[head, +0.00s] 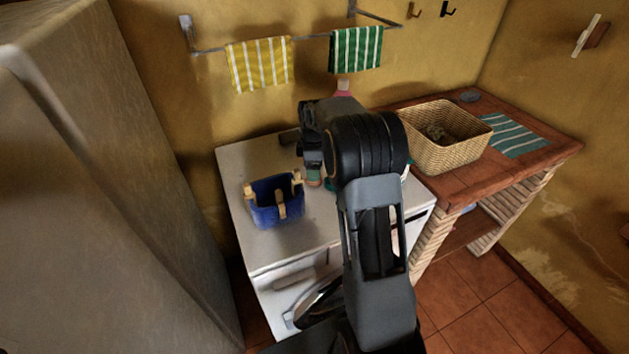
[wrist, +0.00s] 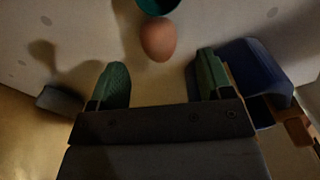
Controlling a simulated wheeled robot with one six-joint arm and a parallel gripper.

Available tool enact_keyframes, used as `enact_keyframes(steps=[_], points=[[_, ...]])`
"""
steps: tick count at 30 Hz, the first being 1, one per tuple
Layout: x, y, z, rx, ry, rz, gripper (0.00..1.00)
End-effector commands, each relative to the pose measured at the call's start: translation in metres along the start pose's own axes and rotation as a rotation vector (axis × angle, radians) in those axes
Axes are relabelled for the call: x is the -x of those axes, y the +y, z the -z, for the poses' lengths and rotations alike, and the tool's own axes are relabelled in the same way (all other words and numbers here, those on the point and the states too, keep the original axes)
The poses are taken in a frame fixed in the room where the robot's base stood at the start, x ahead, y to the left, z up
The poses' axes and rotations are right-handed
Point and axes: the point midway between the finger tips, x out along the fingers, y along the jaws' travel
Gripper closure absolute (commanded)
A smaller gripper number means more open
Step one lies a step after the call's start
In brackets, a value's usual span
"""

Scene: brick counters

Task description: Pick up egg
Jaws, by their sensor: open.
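A brown egg (wrist: 158,39) lies on the white counter top in the upper middle of the wrist view, beside a teal round object (wrist: 156,5) cut off by the top edge. My gripper (wrist: 163,80) is open and empty, with its two green fingertips apart. The egg shows beyond the fingertips, between their lines and a little nearer the left one; it is not between the pads. In the head view my gripper (head: 314,174) points down over the white counter, and my arm hides much of that area. A small brownish patch below the fingertips may be the egg.
A blue caddy with wooden handles (head: 276,202) stands left of my gripper; it shows close to the right finger in the wrist view (wrist: 258,75). A wicker basket (head: 447,143) and a striped green cloth (head: 514,137) are on the brick counter (head: 440,184) at right.

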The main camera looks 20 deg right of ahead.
Motion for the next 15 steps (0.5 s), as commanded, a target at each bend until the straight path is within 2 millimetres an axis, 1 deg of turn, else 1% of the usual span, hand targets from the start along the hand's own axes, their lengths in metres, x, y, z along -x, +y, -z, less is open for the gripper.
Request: enact_keyframes(steps=[5, 12, 15], points=[[-0.009, 0.0, 0.0, 0.0, 0.0, 0.002, 0.27], [-0.041, 0.001, 0.001, 0.0, -0.001, 0.003, 0.27], [-0.051, 0.001, 0.001, 0.0, 0.0, 0.002, 0.27]])
